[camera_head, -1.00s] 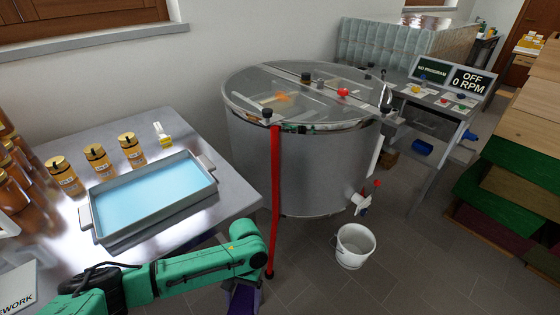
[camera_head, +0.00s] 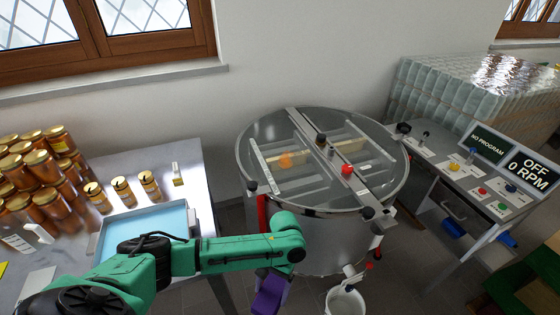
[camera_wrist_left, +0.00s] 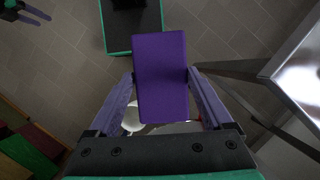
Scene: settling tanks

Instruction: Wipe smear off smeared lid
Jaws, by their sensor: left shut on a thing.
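The smeared lid (camera_head: 300,190) is a clear round cover on the steel tank in the head view. An orange smear (camera_head: 286,160) lies on its left half. My left gripper (camera_wrist_left: 160,80) is shut on a purple block (camera_wrist_left: 160,60), held between its two fingers. In the head view the purple block (camera_head: 268,296) is low in front of the tank, below and apart from the lid; my green arm hides part of the tank's front. My right gripper (camera_wrist_left: 32,14) shows small at the top left of the left wrist view, its fingers apart and empty.
A bar with a red knob (camera_head: 346,170) and dark knobs crosses the lid. A red pole (camera_head: 262,212) stands at the tank's front left. A white bucket (camera_head: 345,302) is on the floor. A table (camera_head: 190,160) with jars and a blue tray is left; a control desk (camera_head: 470,185) is right.

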